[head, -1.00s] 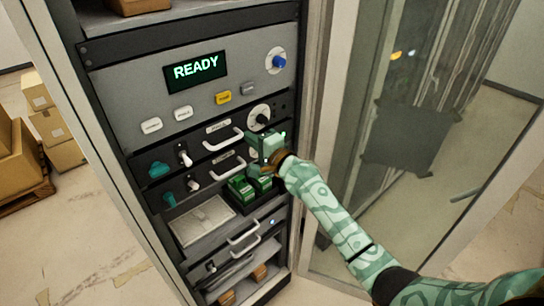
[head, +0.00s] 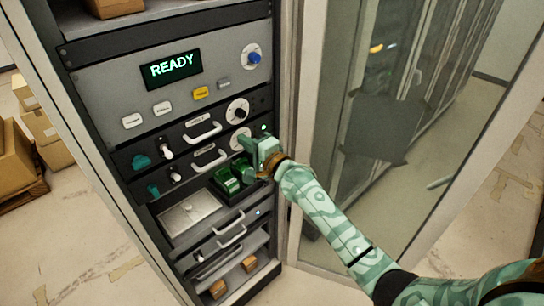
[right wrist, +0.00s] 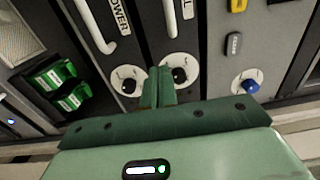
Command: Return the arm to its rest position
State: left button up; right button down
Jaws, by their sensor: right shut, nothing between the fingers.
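My right arm, patterned in pale and dark green, reaches in from the lower right in the head view. My right gripper (head: 252,152) is in front of the rack, just below the upper black knob (head: 238,112) and to the right of the lower handle. In the right wrist view the fingers (right wrist: 161,72) are together and empty, pointing between the two black knobs with white dials. I cannot tell whether they touch the panel. My left gripper is not in view.
The rack panel has a READY display (head: 175,66), a blue knob (head: 253,57) and a yellow button (head: 201,93). Green items (head: 226,182) sit below my gripper. A glass door (head: 390,140) stands open at right. Cardboard boxes (head: 50,139) are at left.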

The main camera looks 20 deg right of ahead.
jog(key=v, duration=0.7)
jog(key=s+d+f+n+g+h+b, duration=0.2)
jog(key=s+f+n, duration=0.2)
jog(key=f, duration=0.9)
jog(key=s+d+f+n+g+h+b, duration=0.1)
jog(key=s+d+f+n+g+b, duration=0.2)
jog(key=f, duration=1)
jog(key=s+d+f+n+g+h+b, duration=0.15)
jog(key=s+f+n, duration=0.3)
jog(key=f, duration=0.95)
pick_arm(q)
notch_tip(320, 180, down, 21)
jog(key=b, duration=1.4)
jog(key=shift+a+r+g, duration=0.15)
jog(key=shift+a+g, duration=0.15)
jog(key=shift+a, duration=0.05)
pick_arm(e)
jog(key=s+f+n+g+h, duration=0.1)
jog(key=s+f+n+g, duration=0.2)
jog(key=s+f, duration=1.3)
jog(key=s+a+f+n+g, duration=0.1)
jog(key=s+f+n+g, duration=0.2)
jog(key=s+f+g, duration=0.4)
jog(key=s+f, duration=0.4)
jog(key=s, duration=0.4)
jog(key=s+f, duration=0.5)
jog(key=s, duration=0.3)
jog(key=shift+h, duration=0.35)
